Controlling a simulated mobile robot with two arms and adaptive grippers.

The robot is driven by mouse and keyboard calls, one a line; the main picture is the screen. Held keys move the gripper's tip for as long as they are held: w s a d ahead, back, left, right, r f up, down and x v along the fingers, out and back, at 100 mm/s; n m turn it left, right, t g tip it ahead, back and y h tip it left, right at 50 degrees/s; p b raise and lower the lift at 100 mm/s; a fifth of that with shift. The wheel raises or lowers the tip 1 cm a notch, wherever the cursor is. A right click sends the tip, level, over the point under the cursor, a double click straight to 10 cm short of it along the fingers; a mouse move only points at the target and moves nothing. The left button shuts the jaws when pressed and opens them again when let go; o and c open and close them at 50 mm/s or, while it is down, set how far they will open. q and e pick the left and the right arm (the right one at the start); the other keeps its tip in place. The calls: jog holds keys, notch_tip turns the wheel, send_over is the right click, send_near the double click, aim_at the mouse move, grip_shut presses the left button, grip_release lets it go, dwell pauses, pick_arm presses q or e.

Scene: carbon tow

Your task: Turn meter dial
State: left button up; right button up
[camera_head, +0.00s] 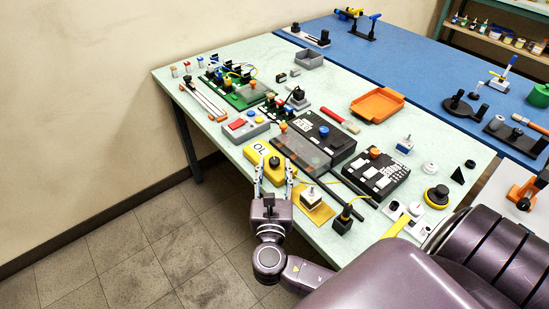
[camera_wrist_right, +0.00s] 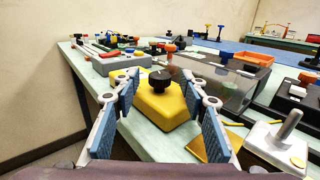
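The yellow meter (camera_head: 257,150) lies near the front edge of the green table, with "OL" on its display. Its black dial (camera_head: 274,162) stands up from its top. In the right wrist view the meter (camera_wrist_right: 158,112) is ahead, with the ribbed dial (camera_wrist_right: 160,80) between the fingers. My right gripper (camera_head: 274,171) is open and empty. Its fingers, with blue pads, point at the meter and spread to either side of the dial, apparently not touching it. My left gripper is not in view.
A grey box with coloured buttons (camera_head: 245,126) is beside the meter at the left. A dark case with a clear cover (camera_head: 300,152) is close at the right. A yellow plate with a metal post (camera_head: 312,196) stands at the front right. An orange tray (camera_head: 377,104) lies farther back.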

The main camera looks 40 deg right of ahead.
aim_at(274, 165)
jog(key=shift+x, duration=1.25)
jog(key=shift+w+d+f, duration=0.1)
jog(key=shift+w+d, duration=0.05)
jog(key=shift+w, duration=0.05)
jog(key=c, duration=0.7)
grip_shut()
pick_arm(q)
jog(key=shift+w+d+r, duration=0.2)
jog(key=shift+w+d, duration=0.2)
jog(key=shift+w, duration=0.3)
